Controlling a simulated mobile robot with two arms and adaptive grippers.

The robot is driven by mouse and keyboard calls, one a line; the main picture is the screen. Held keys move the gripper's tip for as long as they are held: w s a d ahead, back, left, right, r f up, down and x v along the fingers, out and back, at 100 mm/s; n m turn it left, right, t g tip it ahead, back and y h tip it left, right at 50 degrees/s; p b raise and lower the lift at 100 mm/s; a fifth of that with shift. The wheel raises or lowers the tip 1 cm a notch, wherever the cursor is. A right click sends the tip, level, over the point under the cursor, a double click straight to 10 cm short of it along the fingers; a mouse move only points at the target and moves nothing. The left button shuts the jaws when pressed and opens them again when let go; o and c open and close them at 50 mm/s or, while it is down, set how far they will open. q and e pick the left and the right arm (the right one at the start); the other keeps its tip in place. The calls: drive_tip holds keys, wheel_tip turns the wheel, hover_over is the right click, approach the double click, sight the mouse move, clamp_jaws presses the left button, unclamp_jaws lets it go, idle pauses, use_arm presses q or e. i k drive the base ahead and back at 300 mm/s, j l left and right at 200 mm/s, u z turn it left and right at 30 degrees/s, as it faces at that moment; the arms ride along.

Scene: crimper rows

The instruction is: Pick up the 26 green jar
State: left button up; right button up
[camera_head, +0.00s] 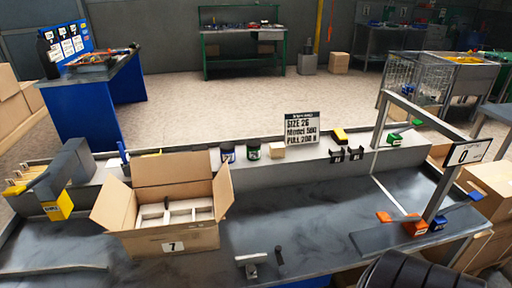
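A dark jar with a green label (253,150) stands upright on the raised ledge at the back of the workbench. A similar dark jar with a blue label (227,152) stands just to its left, a small gap apart. The number 26 is not readable on the jar; a sign (302,128) behind and to the right reads "SIZE 26" on one line. No gripper fingers show in the head view.
An open cardboard box (190,240) with dividers, marked 7, stands in front of the jars. A small tan block (277,150) sits right of the green jar. A grey frame (445,190) rises at right. The bench centre (310,220) is mostly clear. A black ribbed part fills the bottom right.

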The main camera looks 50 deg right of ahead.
sight(254, 146)
drive_tip(key=z, duration=1.45)
